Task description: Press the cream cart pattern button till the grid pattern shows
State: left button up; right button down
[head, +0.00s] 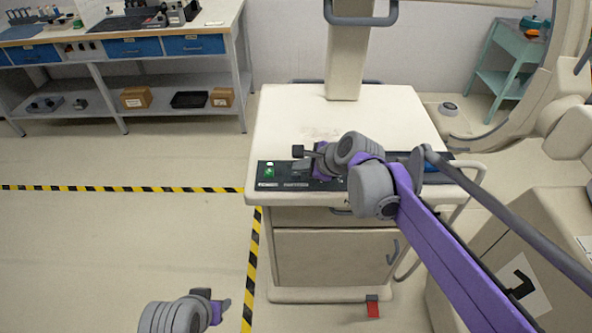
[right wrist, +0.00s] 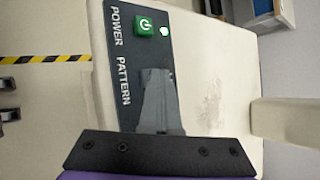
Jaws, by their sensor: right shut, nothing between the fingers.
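The cream cart (head: 290,110) stands ahead of me with a dark control panel (head: 330,190) along its front edge. In the right wrist view the panel (right wrist: 110,60) shows a green power button (right wrist: 144,25), a lit indicator beside it, and the words POWER and PATTERN. My right gripper (head: 301,164) is shut and empty over the panel beside the PATTERN label; its fingers (right wrist: 158,95) cover the spot where a pattern button would be. I cannot tell whether they touch it. A blue screen (head: 403,162) is mostly hidden by my right arm. My left gripper (head: 220,305) is low, away from the cart.
A workbench (head: 120,45) with blue drawers and boxes stands at the back left. A teal shelf (head: 497,80) is at the back right. A beige machine (head: 520,240) stands close at the right. Striped tape marks the open floor at the left.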

aim_at(300, 174)
pick_arm(q)
jog(key=shift+w+r+p, duration=0.15)
jog(key=shift+r+p, duration=0.25)
jog(key=shift+r, duration=0.15)
pick_arm(e)
jog(key=shift+r, duration=0.7)
jog(key=shift+w+r+p, duration=0.1)
jog(key=shift+r+p, duration=1.45)
jog(key=shift+r, duration=1.05)
pick_arm(q)
jog(key=r, duration=0.2)
jog(key=w+r, duration=0.1)
jog(key=shift+r, duration=0.4)
pick_arm(e)
jog(key=shift+f, duration=0.1)
jog(key=s+d+f+n+h, duration=0.2)
jog(key=s+d+f+n, duration=0.2)
jog(key=s, duration=0.5)
jog(key=s+d+f+n+g+h, duration=0.1)
jog(key=s+d+f+n, duration=0.4)
jog(key=s, duration=0.5)
jog(key=s+d+f+n+h, duration=0.3)
jog(key=s+d+f+n, duration=0.1)
jog(key=s+d+n, duration=0.3)
jog(key=s+n, duration=0.2)
jog(key=shift+s+d+f+n, duration=0.25)
jog(key=shift+d+f+n, duration=0.05)
jog(key=shift+d, duration=0.05)
